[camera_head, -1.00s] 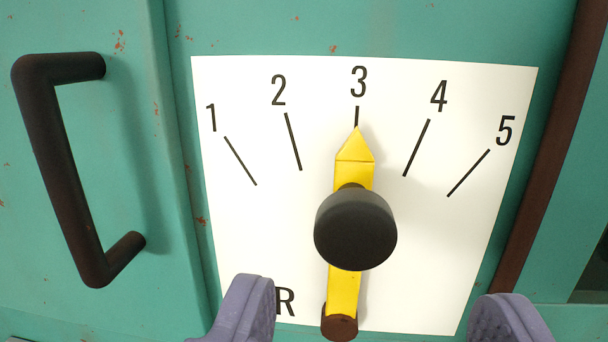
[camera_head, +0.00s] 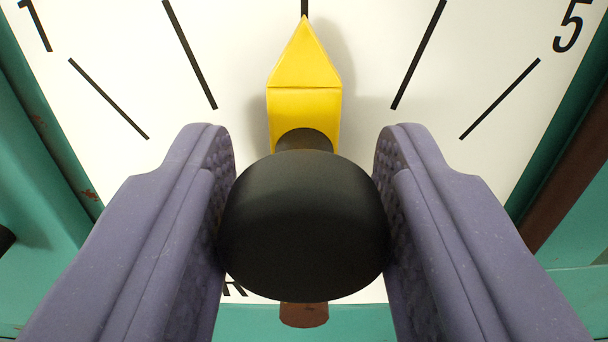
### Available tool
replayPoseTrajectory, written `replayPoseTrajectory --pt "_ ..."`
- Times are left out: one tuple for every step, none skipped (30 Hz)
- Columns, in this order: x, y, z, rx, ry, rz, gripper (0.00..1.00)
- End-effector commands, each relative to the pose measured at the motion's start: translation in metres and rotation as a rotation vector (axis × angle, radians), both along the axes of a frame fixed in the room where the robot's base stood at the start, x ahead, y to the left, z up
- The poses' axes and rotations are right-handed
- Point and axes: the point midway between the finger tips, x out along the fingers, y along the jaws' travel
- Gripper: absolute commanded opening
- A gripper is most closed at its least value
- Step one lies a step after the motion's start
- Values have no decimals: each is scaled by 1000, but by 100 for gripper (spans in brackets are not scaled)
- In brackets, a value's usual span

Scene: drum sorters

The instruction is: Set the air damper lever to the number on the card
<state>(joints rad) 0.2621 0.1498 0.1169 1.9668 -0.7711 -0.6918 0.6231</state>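The damper lever is a yellow pointer (camera_head: 304,115) with a round black knob (camera_head: 303,225). Its tip points straight up at the middle mark of the white dial plate (camera_head: 520,30). The numeral above that mark is out of view now; the earlier frame shows it as 3. My gripper (camera_head: 304,165) has its two purple fingers on either side of the knob, with their inner faces against its sides. The lever's lower end shows as a brown tip (camera_head: 304,315) below the knob. No card with a number is in view.
The dial's 1 and 5 show at the upper corners, with the marks between them. Teal panel (camera_head: 40,250) surrounds the plate, and a brown strip (camera_head: 565,190) runs along the right. A dark shape, likely part of the handle, shows at the left edge.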

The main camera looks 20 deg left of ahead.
Motion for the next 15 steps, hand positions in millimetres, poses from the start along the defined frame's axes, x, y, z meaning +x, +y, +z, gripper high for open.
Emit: replayPoseTrajectory --pt "0 0 0 0 0 0 32" --pt "0 0 0 0 0 0 26" --pt "0 0 0 0 0 0 16" --pt "0 0 0 0 0 0 10" --pt "0 0 0 0 0 0 3" --pt "0 0 0 0 0 0 0" --pt "0 0 0 0 0 0 0" --pt "0 0 0 0 0 0 0" --pt "0 0 0 -3 -2 0 0" --pt "-1 1 -1 -12 -5 0 0" --pt "-1 3 -2 -25 -10 1 0" --pt "-2 7 -3 -51 -20 1 0" --pt "-3 10 -5 -76 -29 3 0" --pt "-4 13 -6 -103 -38 2 0" --pt "-6 17 -6 -138 -50 2 0"
